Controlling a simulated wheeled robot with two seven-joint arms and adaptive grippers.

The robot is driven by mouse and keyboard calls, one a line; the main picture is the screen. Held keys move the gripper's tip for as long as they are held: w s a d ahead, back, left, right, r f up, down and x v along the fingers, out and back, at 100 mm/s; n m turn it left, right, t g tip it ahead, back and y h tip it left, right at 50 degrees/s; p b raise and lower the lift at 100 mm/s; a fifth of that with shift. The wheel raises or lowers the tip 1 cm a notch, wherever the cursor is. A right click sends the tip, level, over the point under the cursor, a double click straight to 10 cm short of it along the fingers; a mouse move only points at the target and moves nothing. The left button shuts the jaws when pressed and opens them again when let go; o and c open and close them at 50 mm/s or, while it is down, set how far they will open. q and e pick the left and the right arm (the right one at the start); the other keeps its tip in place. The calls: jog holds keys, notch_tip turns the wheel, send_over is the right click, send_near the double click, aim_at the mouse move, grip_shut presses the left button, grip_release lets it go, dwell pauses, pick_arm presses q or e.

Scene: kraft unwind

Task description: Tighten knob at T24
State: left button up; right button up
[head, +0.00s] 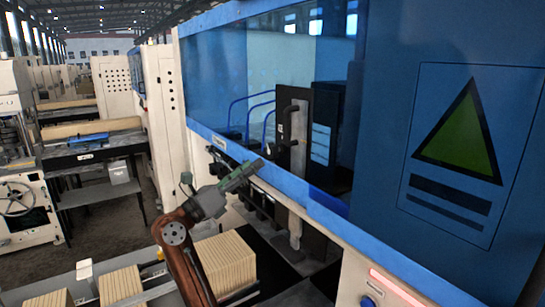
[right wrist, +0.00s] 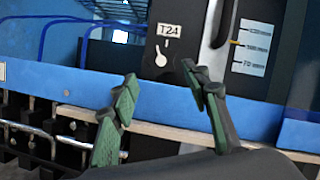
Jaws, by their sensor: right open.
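In the right wrist view a dark panel (right wrist: 150,35) carries a white T24 label (right wrist: 169,30). A small white mark (right wrist: 160,55) with a round lower end sits under the label. In the head view my right gripper (head: 248,172) is in front of the machine's blue lower rail, below and left of the dark panel (head: 292,100). My left gripper is out of view.
A blue rail (right wrist: 60,85) crosses in front of the panel base. Blue curved tubes (head: 250,105) stand left of the panel. A scale plate (right wrist: 252,48) is at its right. Stacked tan boards (head: 226,262) lie below my arm. A blue cabinet (head: 385,150) closes the right side.

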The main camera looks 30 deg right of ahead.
aim_at(269, 151)
jog(key=shift+n, duration=0.3)
jog(key=p+x, duration=0.2)
jog(key=x, duration=0.5)
jog(key=shift+w+d+r+p, duration=0.1)
jog(key=shift+d+r+p, duration=0.1)
jog(key=shift+p, duration=0.1)
jog(key=c, duration=0.9)
jog(key=m+g+b, duration=0.1)
jog(key=m+b, duration=0.1)
jog(key=m, duration=0.1)
jog(key=shift+a+f+h, duration=0.1)
jog(key=shift+f+h, duration=0.05)
jog(key=shift+h, duration=0.25)
jog(key=m+g, duration=0.1)
jog(key=m, duration=0.1)
jog(key=shift+m+g+b, duration=0.3)
jog(key=shift+m+b, duration=0.1)
jog(key=shift+m+g, duration=0.3)
jog(key=shift+m, duration=0.6)
